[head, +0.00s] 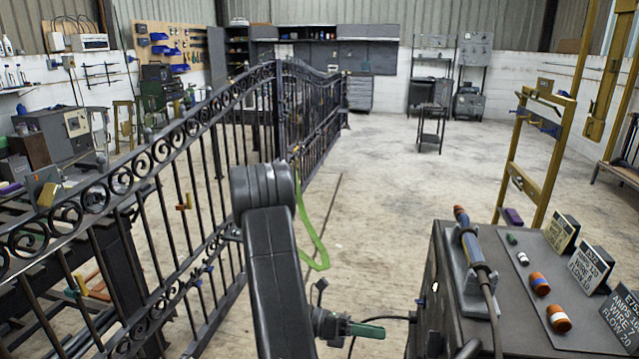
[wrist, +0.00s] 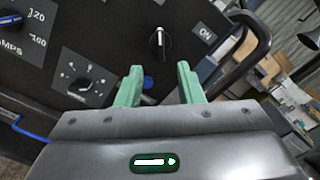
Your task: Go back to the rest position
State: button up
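My gripper (head: 362,330) is low in the middle of the head view, just left of the dark welding machine (head: 428,270). The wrist view shows its two green fingers (wrist: 160,78) spread apart with nothing held between them. The machine's black front panel (wrist: 110,40) fills much of that view beyond the fingers. A smaller dial (wrist: 82,86) is to the left.
A torch (head: 472,243) rests in a holder on the machine; orange parts (head: 540,284) and label cards stand beside it. A black scroll gate (head: 180,150) runs along the left, with a green strap (head: 312,235) nearby. A yellow frame (head: 535,160) stands right. The floor between is open.

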jog(key=p+x, duration=0.1)
jog(key=x, duration=1)
jog(key=shift+d, duration=0.15)
jog(key=b+v, duration=0.1)
jog(key=v, duration=1.3)
jog(key=p+x, duration=0.1)
jog(key=x, duration=1.3)
jog(key=w+a+m+b, duration=0.1)
jog(key=a+m+b, duration=0.5)
jog(key=a+b, duration=0.1)
jog(key=shift+v, duration=0.85)
jog(key=shift+w+r, duration=0.1)
jog(key=shift+r, duration=0.15)
